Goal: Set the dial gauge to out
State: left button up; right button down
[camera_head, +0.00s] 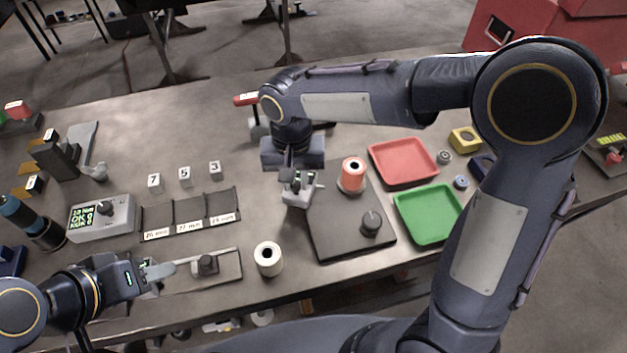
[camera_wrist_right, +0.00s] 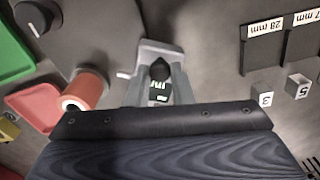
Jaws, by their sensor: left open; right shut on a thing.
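A small grey device with a dark pointed knob and a green-lit display, which looks like the dial gauge (camera_head: 303,200), sits at the left edge of a dark plate. It also shows in the right wrist view (camera_wrist_right: 152,46). My right gripper (camera_head: 297,184) reaches down over it and is shut on its dark knob (camera_wrist_right: 160,69). The fingers hide part of the device, and I cannot read its setting. My left gripper (camera_head: 160,274) is open and empty, low over the table at the front left.
The dark plate (camera_head: 325,238) carries an orange cylinder (camera_head: 353,173) and a black knob (camera_head: 370,222). Red (camera_head: 402,158) and green (camera_head: 428,213) trays lie to the right. A white roll (camera_head: 268,259), a slide rail (camera_head: 228,268) and a display box (camera_head: 103,217) stand to the left.

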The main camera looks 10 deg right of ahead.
jog(key=shift+w+a+m, duration=0.5)
jog(key=shift+a+m, duration=0.2)
jog(key=shift+m, duration=0.25)
jog(key=shift+w+a+m, duration=0.5)
jog(key=shift+a+m, duration=0.2)
jog(key=shift+m, duration=0.25)
jog(key=c, duration=1.3)
grip_release()
jog(key=shift+w, duration=0.1)
jog(key=shift+o, duration=0.2)
jog(key=shift+r, duration=0.1)
notch_tip(320, 180, up, 8)
jog(key=shift+b, duration=0.35)
jog(key=shift+f, duration=0.2)
